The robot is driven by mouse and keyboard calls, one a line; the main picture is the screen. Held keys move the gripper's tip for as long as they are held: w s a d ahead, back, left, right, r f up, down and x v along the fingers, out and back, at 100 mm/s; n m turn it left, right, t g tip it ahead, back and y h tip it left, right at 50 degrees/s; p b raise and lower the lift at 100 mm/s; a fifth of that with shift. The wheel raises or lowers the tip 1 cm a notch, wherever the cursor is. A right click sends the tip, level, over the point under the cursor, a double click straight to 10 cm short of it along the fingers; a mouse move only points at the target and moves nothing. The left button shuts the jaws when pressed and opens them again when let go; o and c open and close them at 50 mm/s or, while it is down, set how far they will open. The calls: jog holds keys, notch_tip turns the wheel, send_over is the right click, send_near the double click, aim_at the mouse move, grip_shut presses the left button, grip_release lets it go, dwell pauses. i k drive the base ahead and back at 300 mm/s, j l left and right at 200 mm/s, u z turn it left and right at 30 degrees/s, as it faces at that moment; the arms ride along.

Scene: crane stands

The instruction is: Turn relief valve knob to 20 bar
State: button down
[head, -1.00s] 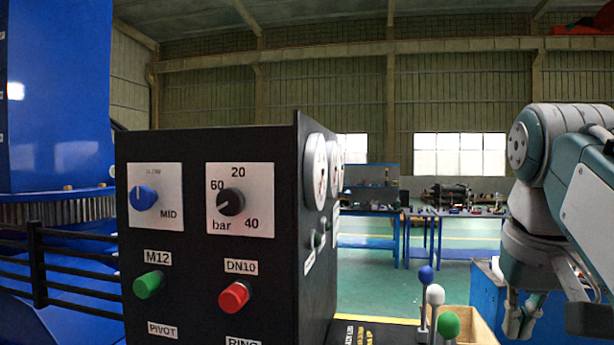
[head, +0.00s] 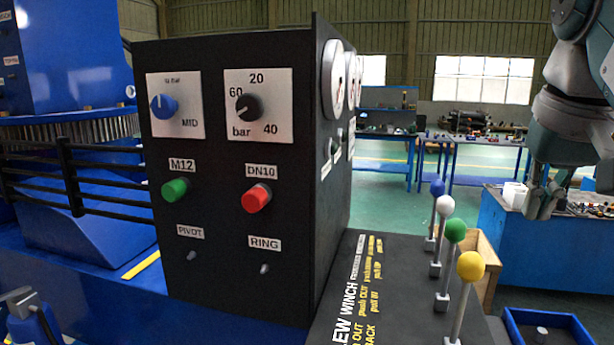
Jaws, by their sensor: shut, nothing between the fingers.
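The relief valve knob (head: 249,106) is a black round knob on a white plate marked 20, 40, 60 and bar, on the front of the black control box (head: 225,270). Its pale mark points to the left, just below the 60, away from the 20 at the top. My gripper (head: 541,205) hangs at the right of the view, fingers down and shut, with nothing between them. It is well apart from the knob and the box.
Left of it is a blue knob (head: 163,106). Below are a green button (head: 175,190), a red button (head: 256,198) and two small toggles. Levers with blue, white, green and yellow (head: 470,265) balls stand right of the box. A blue railing-side structure (head: 80,60) stands left.

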aim_at(249, 106)
jog(key=k, duration=0.95)
